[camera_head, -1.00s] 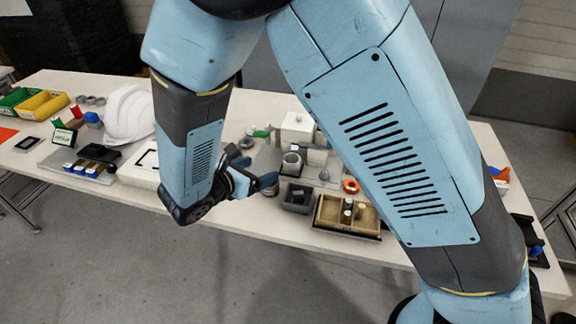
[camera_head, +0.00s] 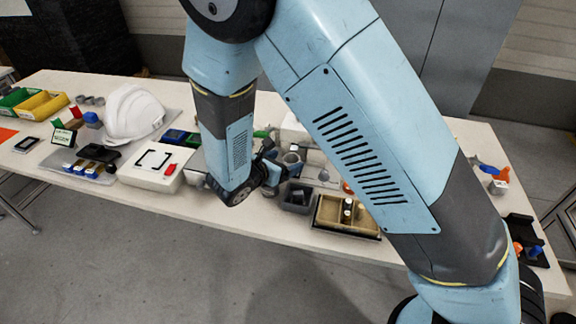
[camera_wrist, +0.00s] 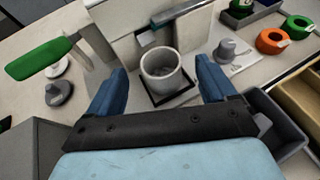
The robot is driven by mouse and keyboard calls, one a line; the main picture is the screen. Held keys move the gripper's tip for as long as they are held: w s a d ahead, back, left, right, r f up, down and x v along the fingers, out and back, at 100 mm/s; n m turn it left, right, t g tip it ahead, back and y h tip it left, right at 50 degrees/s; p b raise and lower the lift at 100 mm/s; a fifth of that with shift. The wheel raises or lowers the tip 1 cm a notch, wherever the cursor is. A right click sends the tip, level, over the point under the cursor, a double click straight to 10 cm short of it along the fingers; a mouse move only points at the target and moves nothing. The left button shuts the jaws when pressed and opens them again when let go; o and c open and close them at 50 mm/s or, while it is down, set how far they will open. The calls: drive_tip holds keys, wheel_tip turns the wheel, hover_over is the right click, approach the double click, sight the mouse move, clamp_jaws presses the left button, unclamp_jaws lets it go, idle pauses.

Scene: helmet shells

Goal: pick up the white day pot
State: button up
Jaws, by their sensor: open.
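The white day pot (camera_wrist: 161,85) is a small, open-topped, greyish-white cup. It stands upright on a dark square base in the middle of the wrist view. My gripper (camera_wrist: 163,68) is open, with one blue finger on each side of the pot and gaps showing between them and its wall. The pot is not held. In the head view my gripper (camera_head: 277,168) is low over the table, at the left side of the pot (camera_head: 292,159), and my arm hides part of that area.
A white box-like unit (camera_wrist: 116,28) stands right behind the pot. A grey knob (camera_wrist: 230,50) and an orange ring (camera_wrist: 271,40) are to its right. A grey bin (camera_head: 297,199) and a wooden tray (camera_head: 318,212) are close in front. A green-handled item (camera_wrist: 38,58) lies left.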

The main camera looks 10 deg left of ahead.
drive_tip(key=shift+x, duration=1.1)
drive_tip(key=shift+c, duration=0.2)
drive_tip(key=c, duration=1.1)
